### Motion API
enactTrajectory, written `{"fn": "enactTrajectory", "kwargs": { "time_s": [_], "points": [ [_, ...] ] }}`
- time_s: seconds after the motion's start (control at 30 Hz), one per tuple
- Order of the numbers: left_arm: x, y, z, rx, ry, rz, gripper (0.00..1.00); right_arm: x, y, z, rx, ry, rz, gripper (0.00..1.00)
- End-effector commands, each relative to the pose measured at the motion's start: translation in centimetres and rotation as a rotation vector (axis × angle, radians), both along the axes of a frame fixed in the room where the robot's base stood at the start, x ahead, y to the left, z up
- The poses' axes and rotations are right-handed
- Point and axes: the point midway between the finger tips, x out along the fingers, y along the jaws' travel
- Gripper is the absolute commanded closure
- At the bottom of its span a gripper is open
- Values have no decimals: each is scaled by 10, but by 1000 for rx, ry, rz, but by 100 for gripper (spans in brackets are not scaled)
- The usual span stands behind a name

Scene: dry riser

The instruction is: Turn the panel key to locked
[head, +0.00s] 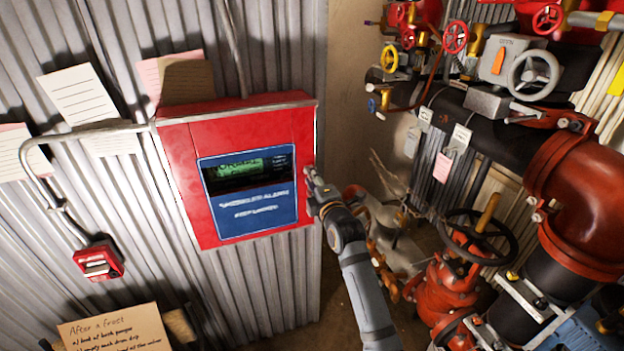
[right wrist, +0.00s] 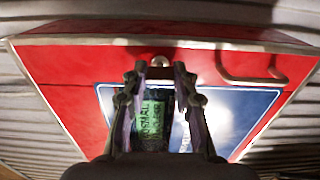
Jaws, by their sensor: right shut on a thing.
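The red alarm panel (head: 182,178) is mounted on the corrugated wall, with a blue label face (head: 262,210) and a lit green display (head: 238,168). My right gripper (head: 312,178) is at the panel's right edge in the head view. In the right wrist view its two fingers (right wrist: 158,72) are closed around a small silver piece, the panel key (right wrist: 160,61), on the red face. Most of the key is hidden between the fingertips, so I cannot tell which way it points. My left gripper is not in view.
In the wrist view a metal handle (right wrist: 252,78) stands out from the panel beside the fingers. Red pipes and valves, with a dark handwheel (head: 478,237), crowd the right side. A red call point (head: 98,262) and a handwritten card (head: 115,330) are at left.

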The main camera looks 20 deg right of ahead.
Motion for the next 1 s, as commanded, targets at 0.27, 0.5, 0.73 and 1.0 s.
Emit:
{"fn": "enactTrajectory", "kwargs": {
  "time_s": [0.27,0.5,0.73,1.0],
  "points": [
    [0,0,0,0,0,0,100,0,0,-1,-1,1,0,61],
    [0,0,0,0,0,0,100,0,0,0,0,1,0,49],
    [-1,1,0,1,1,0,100,-8,0,-1,0,2,0,49],
    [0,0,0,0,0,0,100,-70,-2,-2,1,4,0,49]
  ]
}}
